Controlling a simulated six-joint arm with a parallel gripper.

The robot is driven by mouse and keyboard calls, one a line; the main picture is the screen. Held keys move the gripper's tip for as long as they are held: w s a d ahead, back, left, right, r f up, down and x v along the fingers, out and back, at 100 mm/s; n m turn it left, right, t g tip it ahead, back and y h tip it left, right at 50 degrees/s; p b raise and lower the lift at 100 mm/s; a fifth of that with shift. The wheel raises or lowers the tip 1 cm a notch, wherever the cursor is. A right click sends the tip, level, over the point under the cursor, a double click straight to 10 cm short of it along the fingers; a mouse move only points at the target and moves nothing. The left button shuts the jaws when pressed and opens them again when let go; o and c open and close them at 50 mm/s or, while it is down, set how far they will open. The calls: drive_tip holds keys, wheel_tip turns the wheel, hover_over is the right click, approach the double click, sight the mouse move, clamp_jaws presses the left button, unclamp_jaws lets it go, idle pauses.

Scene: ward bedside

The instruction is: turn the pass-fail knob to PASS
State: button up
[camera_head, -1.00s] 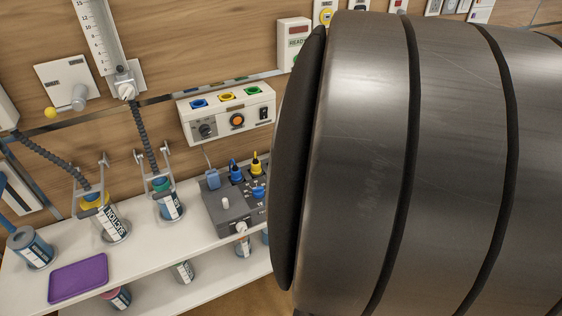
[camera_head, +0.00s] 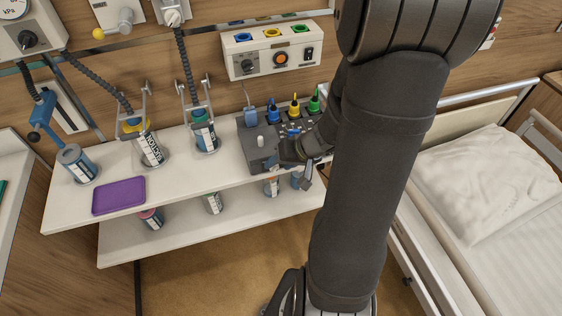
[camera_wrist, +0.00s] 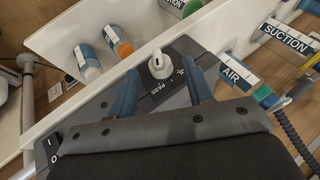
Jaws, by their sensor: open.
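The white pass-fail knob (camera_wrist: 160,64) sits on the dark grey top of the control box (camera_wrist: 185,47) in the wrist view. The word PASS is printed beside it, on the side towards my gripper. A dark line shows on the knob's top; I cannot tell its exact setting. My gripper (camera_wrist: 163,76) is open, with a blue-grey finger on each side of the knob and a gap on both sides. Nothing is between the fingers but the knob; their height over it is unclear. In the head view my gripper (camera_head: 294,153) is at the box's right side, partly hiding it.
Blue, yellow and green plugs (camera_head: 294,105) stand along the box's back. Canisters (camera_head: 204,134) and a purple tray (camera_head: 118,196) are on the white shelf (camera_head: 188,182) to the left. A wall panel (camera_head: 278,50) is behind, a bed (camera_head: 480,195) on the right.

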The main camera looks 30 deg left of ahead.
drive_tip(key=shift+a+f, duration=0.25)
drive_tip(key=shift+f, duration=0.1)
drive_tip(key=c, duration=1)
drive_tip(key=shift+w+d+f+m+g+y, duration=0.1)
drive_tip(key=shift+d+m+g+y, duration=0.05)
drive_tip(key=shift+g+y, duration=0.3)
drive_tip(key=shift+w+d+f+m+g+y, duration=0.15)
drive_tip(key=shift+g+y, duration=0.2)
drive_tip(key=shift+y, duration=0.2)
drive_tip(key=o, duration=1)
drive_tip(key=shift+r, duration=0.1)
